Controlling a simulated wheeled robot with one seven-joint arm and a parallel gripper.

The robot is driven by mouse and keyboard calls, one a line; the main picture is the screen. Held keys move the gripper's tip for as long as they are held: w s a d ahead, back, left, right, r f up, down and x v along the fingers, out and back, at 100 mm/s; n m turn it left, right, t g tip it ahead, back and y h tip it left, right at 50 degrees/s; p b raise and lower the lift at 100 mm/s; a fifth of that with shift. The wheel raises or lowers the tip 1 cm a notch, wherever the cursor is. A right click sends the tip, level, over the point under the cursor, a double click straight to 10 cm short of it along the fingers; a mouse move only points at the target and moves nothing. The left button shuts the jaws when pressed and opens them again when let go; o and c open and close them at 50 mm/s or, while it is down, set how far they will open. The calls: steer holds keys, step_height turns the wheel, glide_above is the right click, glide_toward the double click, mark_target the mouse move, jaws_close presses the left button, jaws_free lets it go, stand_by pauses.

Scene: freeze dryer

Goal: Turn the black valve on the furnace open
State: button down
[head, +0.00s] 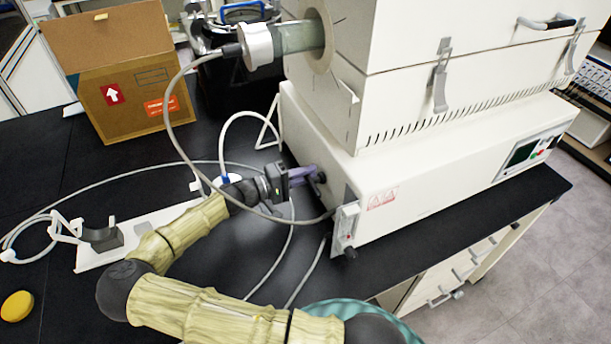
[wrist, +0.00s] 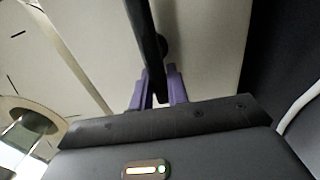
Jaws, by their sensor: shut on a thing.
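The white furnace (head: 420,170) stands on the black bench, with its left side facing my arm. The black valve (head: 319,178) sits low on that side, and only a small part of it shows past my fingers. My gripper (head: 304,174) reaches it from the left with its purple fingers. In the wrist view, the black valve's long dark handle (wrist: 144,35) runs down between the two purple fingers (wrist: 158,88). The gripper is shut on the handle. The handle's exact turn angle is hard to tell.
A grey hose (head: 168,125) loops from the furnace's glass tube end (head: 260,47) past my arm. A cardboard box (head: 120,75) stands at the back left. A white stand (head: 120,238) and a yellow round thing (head: 17,306) lie on the bench (head: 40,165).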

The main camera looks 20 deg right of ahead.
stand_by(0.3)
steer(key=c, duration=1.4)
jaws_free()
steer(key=shift+o, duration=0.2)
steer(key=shift+a, duration=0.15)
steer(key=a+b, duration=0.2)
steer(key=a, duration=1.5)
steer(key=shift+a, duration=0.15)
